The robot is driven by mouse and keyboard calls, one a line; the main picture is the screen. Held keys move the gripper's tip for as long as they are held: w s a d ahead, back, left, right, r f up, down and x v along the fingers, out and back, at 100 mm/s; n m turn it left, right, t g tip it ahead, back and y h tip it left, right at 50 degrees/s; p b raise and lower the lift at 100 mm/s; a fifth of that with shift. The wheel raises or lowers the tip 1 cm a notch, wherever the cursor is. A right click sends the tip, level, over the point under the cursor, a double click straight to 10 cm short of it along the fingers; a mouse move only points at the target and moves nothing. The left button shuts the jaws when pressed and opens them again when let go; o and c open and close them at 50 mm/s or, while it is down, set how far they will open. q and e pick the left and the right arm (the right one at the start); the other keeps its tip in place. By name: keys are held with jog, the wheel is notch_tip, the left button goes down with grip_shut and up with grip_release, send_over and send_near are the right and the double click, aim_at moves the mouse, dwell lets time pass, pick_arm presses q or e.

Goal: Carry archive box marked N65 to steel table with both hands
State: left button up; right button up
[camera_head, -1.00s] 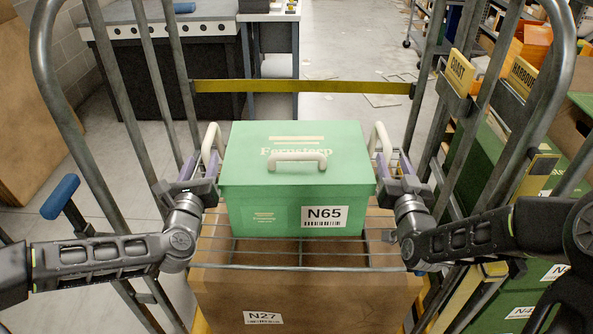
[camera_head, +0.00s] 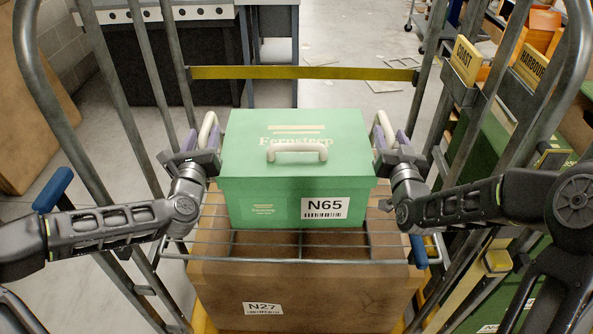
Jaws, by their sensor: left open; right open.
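The archive box N65 (camera_head: 262,207) is a green lidded box with a white top handle and a white label on its front. It sits on a wire shelf (camera_head: 210,245) of a roll cage.
A brown carton N27 (camera_head: 330,290) is below the wire shelf. Metal cage rails (camera_head: 115,115) rise on both sides, and a yellow bar (camera_head: 300,72) crosses behind the box. Shelving with green boxes and yellow signs (camera_head: 467,60) is at right.

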aim_at(207, 126)
pick_arm(q)
jog(key=w, duration=0.4)
pick_arm(e)
jog(key=w, duration=0.4)
pick_arm(q)
jog(key=shift+c, duration=0.3)
pick_arm(e)
jog(key=shift+c, duration=0.3)
pick_arm(q)
grip_shut()
pick_arm(e)
grip_shut()
pick_arm(q)
jog(key=shift+w+r, duration=0.1)
jog(key=shift+r, duration=0.15)
pick_arm(e)
jog(key=shift+w+r, duration=0.1)
jog(key=shift+r, duration=0.15)
